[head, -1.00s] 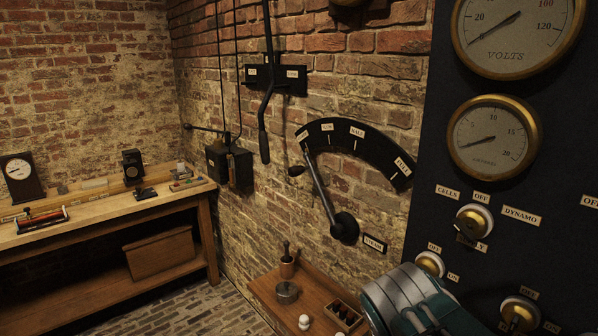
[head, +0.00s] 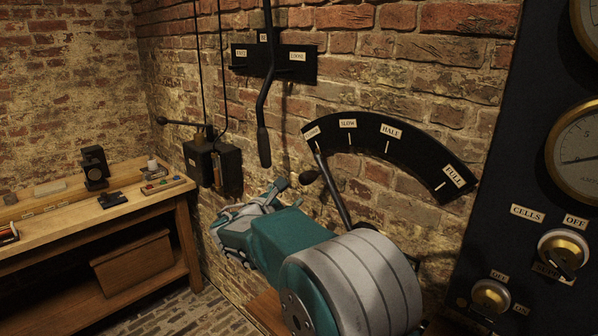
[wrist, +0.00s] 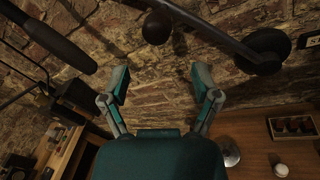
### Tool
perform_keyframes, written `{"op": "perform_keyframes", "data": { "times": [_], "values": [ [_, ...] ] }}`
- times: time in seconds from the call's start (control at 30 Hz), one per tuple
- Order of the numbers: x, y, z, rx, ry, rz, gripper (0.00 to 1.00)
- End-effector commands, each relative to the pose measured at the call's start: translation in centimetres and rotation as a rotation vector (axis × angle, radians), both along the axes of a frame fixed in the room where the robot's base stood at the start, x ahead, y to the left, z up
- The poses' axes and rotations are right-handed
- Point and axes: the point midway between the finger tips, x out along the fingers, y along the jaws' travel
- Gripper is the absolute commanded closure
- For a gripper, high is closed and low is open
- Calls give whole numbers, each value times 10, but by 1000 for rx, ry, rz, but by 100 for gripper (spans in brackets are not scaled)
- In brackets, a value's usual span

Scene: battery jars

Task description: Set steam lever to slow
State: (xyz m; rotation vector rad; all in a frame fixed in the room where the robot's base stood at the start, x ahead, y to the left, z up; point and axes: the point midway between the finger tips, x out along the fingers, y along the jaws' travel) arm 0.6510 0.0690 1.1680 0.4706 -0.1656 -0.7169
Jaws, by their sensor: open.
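The steam lever (head: 331,190) is a dark metal arm on the brick wall with a dark round knob (head: 309,177). It points at the leftmost mark of the black curved scale (head: 415,160), left of the SLOW label (head: 348,123). Its pivot is hidden behind my arm in the head view. In the wrist view, the lever (wrist: 210,20), knob (wrist: 156,27) and round pivot (wrist: 267,42) show at the top. My gripper (wrist: 160,80) is open and empty, its two fingers spread below the knob and apart from it.
A dark panel with dials and switches (head: 545,150) stands at the right. A workbench (head: 90,205) is at the left. A small wooden shelf (wrist: 262,140) is below.

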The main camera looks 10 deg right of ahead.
Motion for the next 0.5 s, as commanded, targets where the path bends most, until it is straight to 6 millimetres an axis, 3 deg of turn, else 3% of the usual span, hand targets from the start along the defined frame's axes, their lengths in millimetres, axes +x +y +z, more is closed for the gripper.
{"op": "perform_keyframes", "data": {
  "times": [0.23, 0.5],
  "values": [
    [17, -13, 0, -21, -2, 8, 21],
    [55, -39, -1, -25, -1, 8, 21]
  ]
}}
